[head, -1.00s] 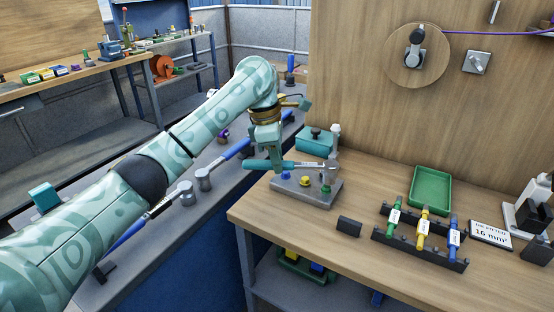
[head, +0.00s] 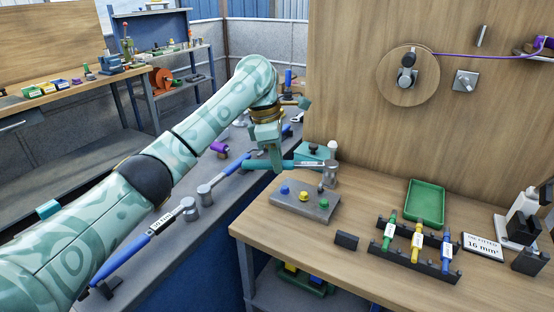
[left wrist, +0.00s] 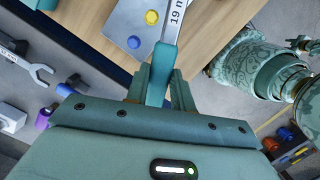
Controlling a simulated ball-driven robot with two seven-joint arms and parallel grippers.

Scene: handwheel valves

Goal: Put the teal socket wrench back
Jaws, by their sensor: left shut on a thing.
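The teal socket wrench (head: 256,165) is held roughly level in my left gripper (head: 277,167), near its handle. Its grey shaft with a white label points right, and its socket end (head: 329,176) is above and behind a grey block (head: 303,204). In the left wrist view the teal handle (left wrist: 159,84) sits between the two fingers (left wrist: 160,92), and the label reads "19 m", the rest cut off.
Blue-handled wrenches (head: 150,240) lie on the grey bench at left. The wooden table bears the block with blue, yellow and green knobs, a black rack (head: 410,257) with several tools, a green tray (head: 425,203) and a "16 mm²" sign (head: 483,247).

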